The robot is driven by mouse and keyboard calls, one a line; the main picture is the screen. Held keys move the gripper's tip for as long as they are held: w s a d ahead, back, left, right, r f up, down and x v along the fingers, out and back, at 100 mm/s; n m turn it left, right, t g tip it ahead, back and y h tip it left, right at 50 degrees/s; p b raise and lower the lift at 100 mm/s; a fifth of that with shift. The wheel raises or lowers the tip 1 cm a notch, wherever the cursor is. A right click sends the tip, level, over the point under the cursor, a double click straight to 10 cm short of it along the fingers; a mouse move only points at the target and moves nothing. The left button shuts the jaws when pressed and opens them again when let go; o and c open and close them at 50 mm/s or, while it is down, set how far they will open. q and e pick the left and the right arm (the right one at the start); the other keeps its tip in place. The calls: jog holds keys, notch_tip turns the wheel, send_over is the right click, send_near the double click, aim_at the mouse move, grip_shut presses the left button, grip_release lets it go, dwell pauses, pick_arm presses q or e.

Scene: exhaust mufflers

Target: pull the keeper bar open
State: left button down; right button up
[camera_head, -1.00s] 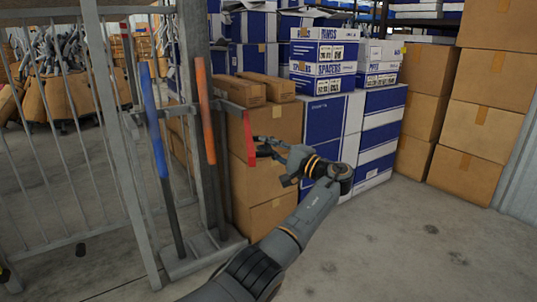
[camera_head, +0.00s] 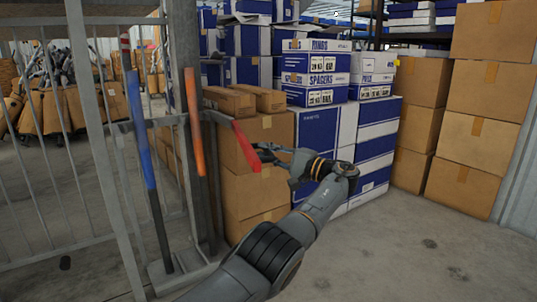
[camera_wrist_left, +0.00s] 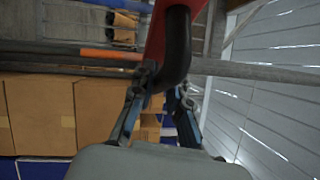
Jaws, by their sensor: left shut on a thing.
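The keeper bar is a grey bar at the rack post with a red end plate (camera_head: 245,146), which slants down to the right in the head view. A black bent handle (camera_wrist_left: 178,50) on the red plate (camera_wrist_left: 155,38) shows close up in the left wrist view. My left gripper (camera_head: 260,155) is at the red plate, shut on the handle; its fingers (camera_wrist_left: 158,112) lie on either side of the handle's lower end. Two long tools, one with a blue handle (camera_head: 140,125) and one with an orange handle (camera_head: 194,105), stand upright in the rack. My right gripper is not in view.
Cardboard boxes (camera_head: 262,185) are stacked right behind the red plate. Blue and white cartons (camera_head: 318,140) and tall brown box stacks (camera_head: 480,135) stand to the right. A grey metal fence (camera_head: 60,190) is at the left. The concrete floor (camera_head: 420,250) at the lower right is clear.

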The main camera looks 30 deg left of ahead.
pick_arm(q)
jog(key=shift+a, duration=0.1)
jog(key=c, duration=1.3)
grip_release()
jog(key=shift+r, duration=0.1)
